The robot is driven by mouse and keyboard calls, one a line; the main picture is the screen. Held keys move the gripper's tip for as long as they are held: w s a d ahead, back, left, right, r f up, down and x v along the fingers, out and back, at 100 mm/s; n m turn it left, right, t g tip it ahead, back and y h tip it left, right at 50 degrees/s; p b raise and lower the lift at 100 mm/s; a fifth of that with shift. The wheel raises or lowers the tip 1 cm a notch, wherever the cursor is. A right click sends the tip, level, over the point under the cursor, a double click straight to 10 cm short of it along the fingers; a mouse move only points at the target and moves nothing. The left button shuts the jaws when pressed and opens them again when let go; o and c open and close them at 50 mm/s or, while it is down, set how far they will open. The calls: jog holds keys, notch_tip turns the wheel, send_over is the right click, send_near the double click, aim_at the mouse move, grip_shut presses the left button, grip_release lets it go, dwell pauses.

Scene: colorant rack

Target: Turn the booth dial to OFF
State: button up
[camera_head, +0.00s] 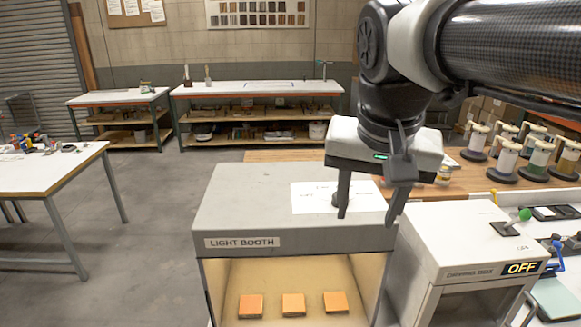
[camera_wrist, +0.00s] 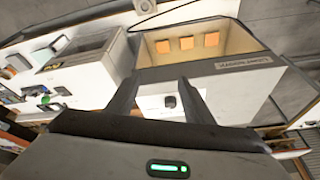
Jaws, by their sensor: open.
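The light booth (camera_head: 235,215) is a grey box with a labelled front and a lit, open interior. A white panel (camera_head: 310,197) lies on its top. The dark booth dial (camera_head: 335,200) sits on this panel, partly hidden behind a finger; its pointing direction cannot be read. In the wrist view the dial (camera_wrist: 170,101) is a small black knob on the white panel, between the fingers. My gripper (camera_head: 367,217) is open and points down over the booth top. It also shows in the wrist view (camera_wrist: 157,85), with nothing held. Whether a finger touches the dial is unclear.
Several orange tiles (camera_head: 293,304) lie inside the booth. Several colorant canisters (camera_head: 505,160) stand on the wooden bench behind.

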jog(key=w+a+r+m+g+h, duration=0.1)
jog(key=w+a+r+m+h, duration=0.2)
jog(key=w+m, duration=0.4)
jog(key=w+a+r+m+g+h, duration=0.1)
jog(key=w+a+r+m+g, duration=0.1)
jog(key=w+a+r+m, duration=0.5)
jog(key=w+d+f+n, duration=0.1)
jog(key=d+f, duration=0.2)
jog(key=f, duration=0.2)
jog(key=w+d+f+n, duration=0.1)
jog(key=d+f, duration=0.2)
jog(key=f, duration=0.3)
jog(key=w+d+f+n, duration=0.1)
jog(key=d+f, duration=0.2)
jog(key=f, duration=0.3)
jog(key=shift+w+d+f, duration=0.15)
jog(key=shift+w+d, duration=0.1)
jog(key=shift+d, duration=0.05)
jog(key=c, duration=1)
